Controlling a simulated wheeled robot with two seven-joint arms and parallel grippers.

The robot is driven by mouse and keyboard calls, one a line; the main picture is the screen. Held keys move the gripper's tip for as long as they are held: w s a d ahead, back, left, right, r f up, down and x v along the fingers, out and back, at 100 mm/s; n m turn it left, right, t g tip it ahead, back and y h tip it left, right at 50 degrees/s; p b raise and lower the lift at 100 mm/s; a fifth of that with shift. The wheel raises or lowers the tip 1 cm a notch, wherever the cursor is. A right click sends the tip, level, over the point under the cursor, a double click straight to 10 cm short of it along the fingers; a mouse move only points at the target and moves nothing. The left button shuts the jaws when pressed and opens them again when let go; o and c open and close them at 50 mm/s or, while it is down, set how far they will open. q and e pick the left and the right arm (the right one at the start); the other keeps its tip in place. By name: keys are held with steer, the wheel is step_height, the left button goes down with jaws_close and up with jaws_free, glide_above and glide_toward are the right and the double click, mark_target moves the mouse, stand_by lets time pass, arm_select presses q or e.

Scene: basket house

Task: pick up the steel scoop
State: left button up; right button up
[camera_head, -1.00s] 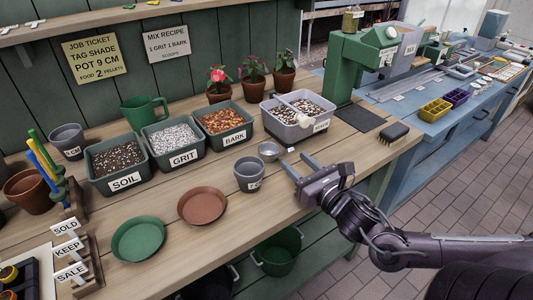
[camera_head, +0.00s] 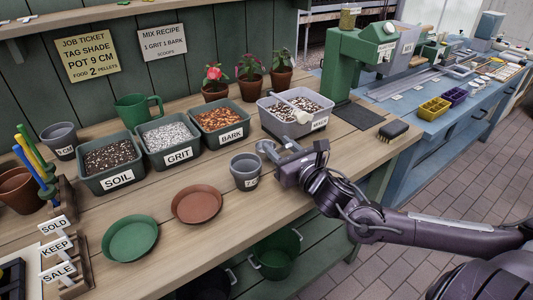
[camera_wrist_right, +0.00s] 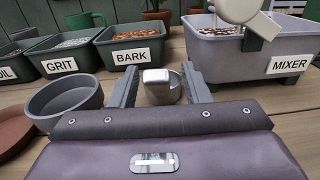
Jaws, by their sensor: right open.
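The steel scoop (camera_wrist_right: 162,88) stands between the two open fingers of my right gripper (camera_wrist_right: 160,78) in the right wrist view, its pale squared handle end toward me. A gap shows on each side, and I see no finger closed on it. In the head view my right gripper (camera_head: 278,152) reaches over the bench at the scoop, in front of the bark tub and the mixer tub. The gripper covers most of the scoop there. My left gripper is not in view.
The grey pot (camera_head: 245,171) stands close left of my right gripper. The mixer tub (camera_head: 300,128) with a white-handled tool and the bark tub (camera_head: 222,140) are just behind. A black brush (camera_head: 393,131) lies to the right.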

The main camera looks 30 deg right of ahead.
jaws_close()
steer(key=shift+r, duration=0.15)
